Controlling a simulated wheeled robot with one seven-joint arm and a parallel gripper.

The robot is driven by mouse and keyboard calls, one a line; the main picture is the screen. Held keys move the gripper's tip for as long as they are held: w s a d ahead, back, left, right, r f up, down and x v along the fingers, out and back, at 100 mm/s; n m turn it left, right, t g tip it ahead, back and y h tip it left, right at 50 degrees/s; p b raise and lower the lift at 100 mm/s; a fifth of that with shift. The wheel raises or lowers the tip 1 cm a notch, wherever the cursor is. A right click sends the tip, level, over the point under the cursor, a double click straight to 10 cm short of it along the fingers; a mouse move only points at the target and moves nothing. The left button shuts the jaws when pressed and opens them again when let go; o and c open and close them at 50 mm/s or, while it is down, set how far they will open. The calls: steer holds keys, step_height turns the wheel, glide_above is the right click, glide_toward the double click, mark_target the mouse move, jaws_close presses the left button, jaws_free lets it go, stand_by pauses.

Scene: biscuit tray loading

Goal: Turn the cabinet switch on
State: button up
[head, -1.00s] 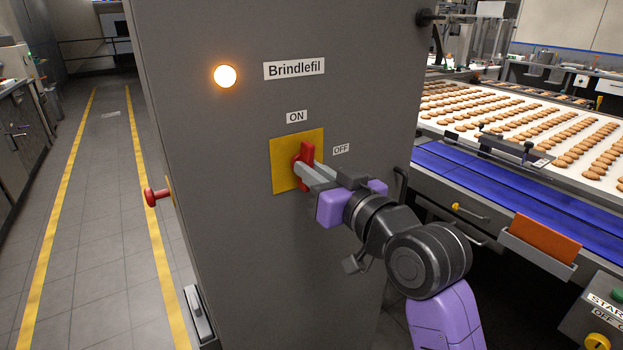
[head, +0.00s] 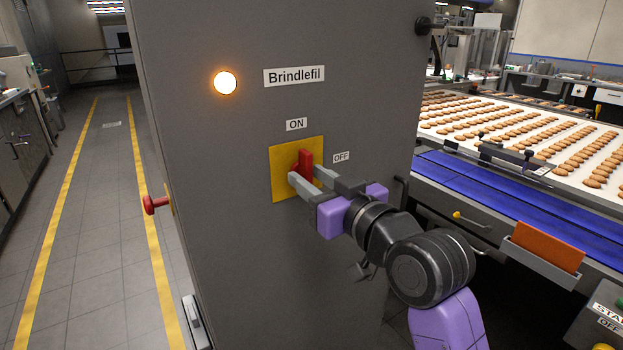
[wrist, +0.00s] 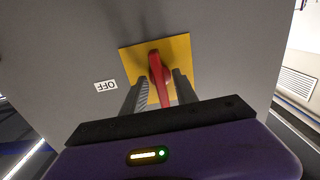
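The cabinet switch has a red handle (head: 305,163) on a yellow plate (head: 283,152). The handle stands upright, pointing toward the ON label (head: 296,124); the OFF label (head: 341,157) is to its right. My gripper (head: 306,175) is at the switch with its fingers spread, one on each side of the handle. In the wrist view the red handle (wrist: 158,72) lies between the fingers with gaps at both sides, over the yellow plate (wrist: 180,50). The fingers hide the handle's lower part in the head view.
A round lamp (head: 225,83) glows orange-white beside the Brindlefil label (head: 294,76). A red knob (head: 152,204) sticks out from the cabinet's left side. A biscuit conveyor (head: 455,115) with a blue edge stands at right. The marked aisle (head: 95,215) at left is clear.

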steer(key=v, duration=0.7)
steer(key=shift+s+d+b, duration=0.25)
steer(key=shift+s+b, duration=0.05)
